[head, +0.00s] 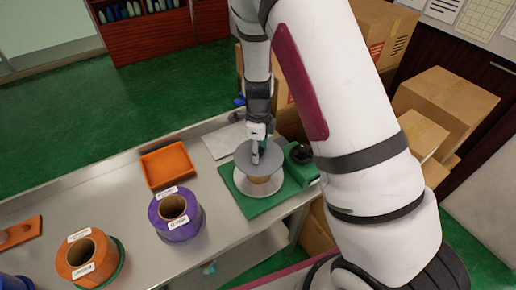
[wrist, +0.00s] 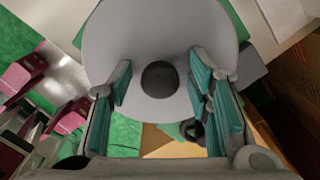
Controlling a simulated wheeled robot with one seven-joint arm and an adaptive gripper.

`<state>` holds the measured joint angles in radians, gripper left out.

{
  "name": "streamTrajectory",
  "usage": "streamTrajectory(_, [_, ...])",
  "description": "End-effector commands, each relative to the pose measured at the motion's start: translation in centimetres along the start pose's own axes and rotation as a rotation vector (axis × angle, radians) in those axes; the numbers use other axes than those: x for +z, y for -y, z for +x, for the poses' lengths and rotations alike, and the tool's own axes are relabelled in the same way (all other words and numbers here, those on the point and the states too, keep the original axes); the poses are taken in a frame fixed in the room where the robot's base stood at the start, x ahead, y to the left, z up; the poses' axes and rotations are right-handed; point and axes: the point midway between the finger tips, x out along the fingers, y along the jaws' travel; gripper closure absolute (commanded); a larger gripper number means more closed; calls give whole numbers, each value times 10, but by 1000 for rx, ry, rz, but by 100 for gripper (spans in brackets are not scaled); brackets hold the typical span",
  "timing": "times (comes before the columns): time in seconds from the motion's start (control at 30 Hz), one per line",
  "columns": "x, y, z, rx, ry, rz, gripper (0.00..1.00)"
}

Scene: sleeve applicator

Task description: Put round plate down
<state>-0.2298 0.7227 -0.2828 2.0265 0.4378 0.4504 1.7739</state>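The grey round plate (head: 244,160) is above a tan core (head: 259,180) and a pale lower disc (head: 258,194) at the right end of the bench. It appears to rest on the core, though the contact is partly hidden. In the wrist view the plate (wrist: 160,30) fills the upper middle, with a dark round knob (wrist: 160,79) at its centre. My gripper (wrist: 160,85) has its teal-padded fingers on either side of the knob, with visible gaps. It is open. In the head view my gripper (head: 257,152) points down at the plate's middle.
A green base (head: 240,205) lies under the stack, with a dark round part (head: 301,153) to its right. A purple roll (head: 178,228), an orange roll (head: 78,262) and an orange tray (head: 168,165) are on the bench to the left. Cardboard boxes (head: 445,100) stand behind right.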

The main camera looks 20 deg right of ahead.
Motion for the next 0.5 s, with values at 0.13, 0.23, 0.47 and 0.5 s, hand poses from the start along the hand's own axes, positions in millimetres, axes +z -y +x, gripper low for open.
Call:
streamTrajectory(0.13, [0, 0, 0, 0, 0, 0, 54])
streamTrajectory(0.23, [0, 0, -1, -1, 0, 0, 54])
streamTrajectory(0.47, [2, 2, -24, -5, 3, 0, 54])
streamTrajectory(0.5, [2, 1, -31, -4, 4, -1, 54])
